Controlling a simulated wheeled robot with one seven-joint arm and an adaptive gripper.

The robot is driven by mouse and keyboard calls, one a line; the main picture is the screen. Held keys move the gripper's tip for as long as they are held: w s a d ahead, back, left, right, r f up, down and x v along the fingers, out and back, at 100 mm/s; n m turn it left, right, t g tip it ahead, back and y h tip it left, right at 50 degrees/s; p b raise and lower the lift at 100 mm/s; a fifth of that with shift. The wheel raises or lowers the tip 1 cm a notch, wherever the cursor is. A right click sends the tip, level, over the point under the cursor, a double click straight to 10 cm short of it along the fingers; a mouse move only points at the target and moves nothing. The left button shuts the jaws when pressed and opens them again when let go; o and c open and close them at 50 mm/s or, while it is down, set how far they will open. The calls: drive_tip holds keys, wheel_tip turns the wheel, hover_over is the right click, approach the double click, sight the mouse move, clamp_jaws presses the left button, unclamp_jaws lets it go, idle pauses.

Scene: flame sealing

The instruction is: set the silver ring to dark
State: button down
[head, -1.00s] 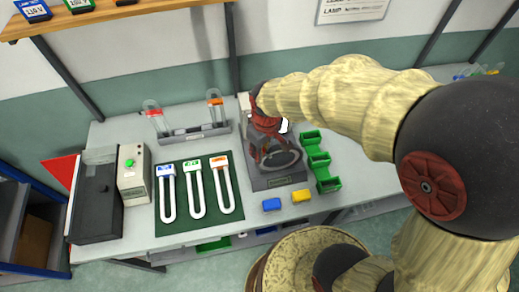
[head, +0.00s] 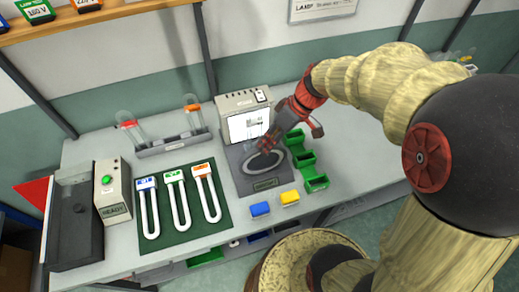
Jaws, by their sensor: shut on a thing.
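The silver ring (head: 249,170) is a large oval ring on the dark base plate (head: 268,186) of a bench instrument. The instrument's lit white screen (head: 248,126) stands behind the ring, with small dark marks too small to read. My gripper (head: 265,148) reaches in from the upper right, at the far side of the ring. It is shut on the ring. The fingers are dark and small, so their exact contact is hard to make out.
Left are three U-shaped tubes on a green mat (head: 210,228), a tube rack (head: 168,147) and a box reading READY (head: 113,190).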

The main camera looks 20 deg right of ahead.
drive_tip(key=d+f+y+b, duration=0.4)
drive_tip(key=d+y+b, duration=0.3)
drive_tip(key=d, duration=0.1)
idle(0.4)
drive_tip(key=shift+s+f, duration=0.1)
drive_tip(key=c, duration=1.6)
unclamp_jaws()
drive_tip(key=shift+d, duration=0.1)
drive_tip(key=v, duration=1.2)
drive_tip(key=shift+s, duration=0.1)
drive_tip(key=shift+m, duration=0.3)
